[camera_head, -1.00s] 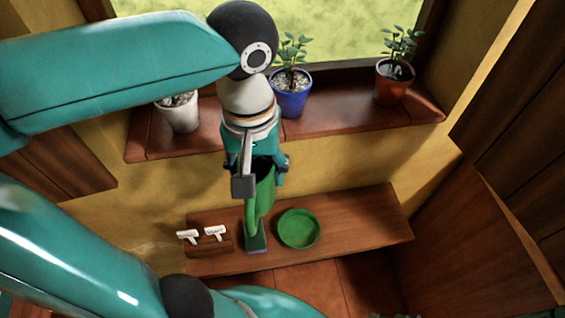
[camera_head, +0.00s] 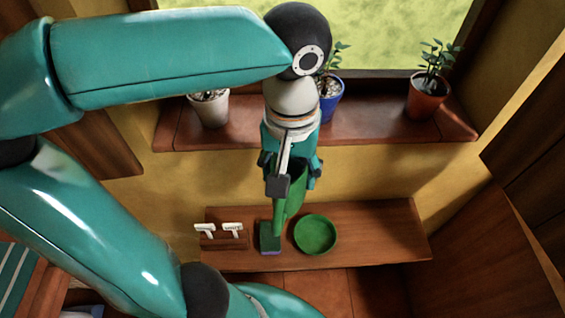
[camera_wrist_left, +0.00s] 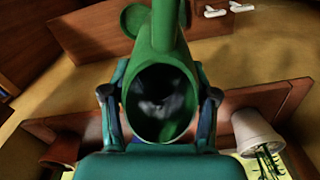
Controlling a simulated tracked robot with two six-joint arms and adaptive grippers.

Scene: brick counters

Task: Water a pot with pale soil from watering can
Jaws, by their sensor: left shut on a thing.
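My left gripper (camera_head: 288,178) is shut on the green watering can (camera_head: 297,187) in front of the window sill. In the left wrist view the can's round opening (camera_wrist_left: 160,105) faces the camera between the fingers (camera_wrist_left: 160,100). Pale glints show inside it. Three potted plants stand on the sill: a white pot (camera_head: 210,108) with pale soil, a blue pot (camera_head: 331,100) partly behind my wrist, and a terracotta pot (camera_head: 427,103) with darker-looking soil. The blue pot's soil is mostly hidden. The white pot also shows in the left wrist view (camera_wrist_left: 257,132). My right gripper is out of view.
Below the sill is a wooden shelf (camera_head: 380,235). It bears a round green dish (camera_head: 315,235), a green and purple sponge-like block (camera_head: 270,238) and two white tags (camera_head: 232,228). A wooden cabinet (camera_head: 530,150) bounds the right side. The sill between blue and terracotta pots is clear.

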